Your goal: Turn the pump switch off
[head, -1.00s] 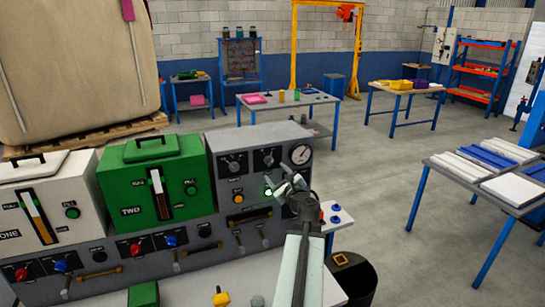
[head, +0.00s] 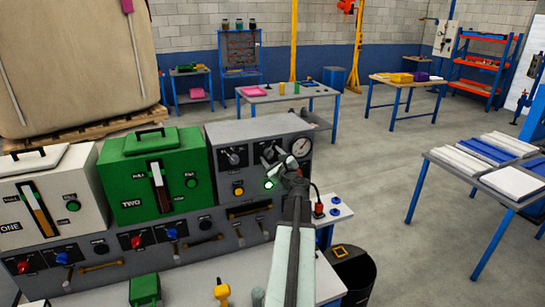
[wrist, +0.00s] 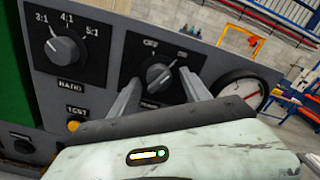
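The pump switch (wrist: 160,73) is a grey rotary knob on a black plate marked OFF and ON. Its pointer slants to the upper right, towards ON. My gripper (wrist: 158,92) is open, with one finger on each side of the knob in the picture. Contact cannot be told. In the head view my gripper (head: 281,166) is at the panel's right part and partly covers the switch (head: 267,153). A green lamp (head: 269,184) below the switch is lit.
A ratio knob (wrist: 64,48) is left of the switch and a round gauge (wrist: 240,90) is right of it. A yellow test button (wrist: 74,126) sits lower left. Green unit TWO (head: 120,180) stands left. A small side table (head: 333,212) is at right.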

